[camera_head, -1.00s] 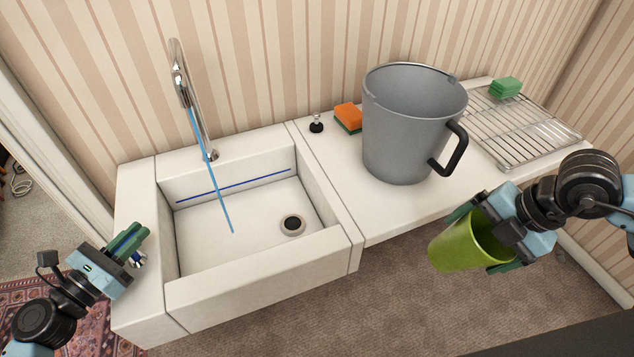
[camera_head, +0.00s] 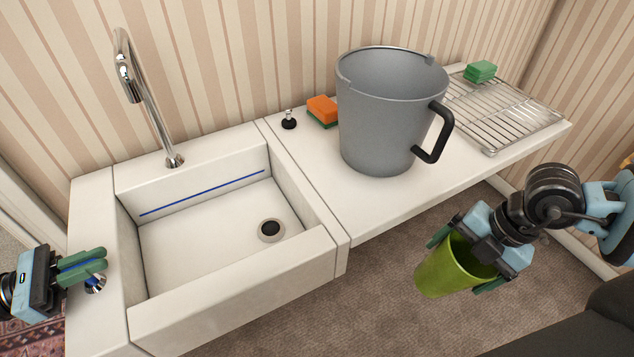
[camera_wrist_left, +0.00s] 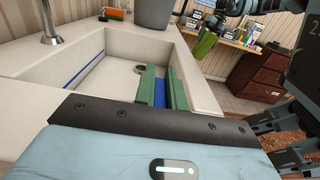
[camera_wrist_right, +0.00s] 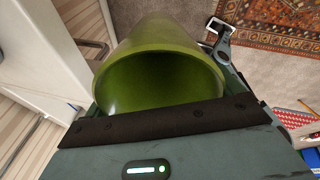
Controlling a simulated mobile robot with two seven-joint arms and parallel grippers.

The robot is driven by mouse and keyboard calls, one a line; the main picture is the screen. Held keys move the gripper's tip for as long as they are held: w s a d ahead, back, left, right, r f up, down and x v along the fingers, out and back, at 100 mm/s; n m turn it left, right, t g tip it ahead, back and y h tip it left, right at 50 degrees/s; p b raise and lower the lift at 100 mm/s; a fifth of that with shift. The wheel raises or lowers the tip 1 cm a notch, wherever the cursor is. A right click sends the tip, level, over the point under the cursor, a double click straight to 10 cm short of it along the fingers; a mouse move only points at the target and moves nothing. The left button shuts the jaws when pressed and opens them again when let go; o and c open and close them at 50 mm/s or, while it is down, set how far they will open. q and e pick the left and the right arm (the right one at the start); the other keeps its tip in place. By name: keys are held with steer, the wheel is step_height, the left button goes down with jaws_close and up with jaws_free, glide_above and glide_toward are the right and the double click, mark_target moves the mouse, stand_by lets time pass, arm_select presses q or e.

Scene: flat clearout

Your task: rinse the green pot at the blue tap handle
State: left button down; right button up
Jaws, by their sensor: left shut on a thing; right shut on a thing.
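The green pot (camera_head: 447,272) hangs in my right gripper (camera_head: 462,262), in front of the counter and right of the sink. The pot is tilted, its open mouth facing up toward the gripper; it fills the upper middle of the right wrist view (camera_wrist_right: 160,85). My left gripper (camera_head: 88,265) is shut on the blue tap handle (camera_head: 94,268) at the sink's left rim. The handle shows as a blue block between the green fingers in the left wrist view (camera_wrist_left: 161,94). No water runs from the chrome spout (camera_head: 130,80).
The white sink (camera_head: 230,302) is empty, with a dark drain (camera_head: 271,229). On the counter (camera_head: 340,205) stand a large grey jug (camera_head: 380,130), an orange sponge (camera_head: 322,109), a black stopper (camera_head: 289,122) and a wire rack (camera_head: 500,112) with a green sponge (camera_head: 480,71).

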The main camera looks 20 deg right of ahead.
arm_select(q)
steer(key=shift+r, duration=0.1)
steer(key=c, duration=1.5)
jaws_free()
steer(key=shift+o, duration=0.2)
arm_select(e)
steer(key=f, duration=0.1)
steer(key=f+b, duration=0.1)
steer(key=shift+s+f+b, duration=0.2)
steer(key=shift+f+b, duration=0.1)
arm_select(q)
steer(key=v, duration=1.2)
arm_select(e)
steer(key=shift+f, duration=0.15)
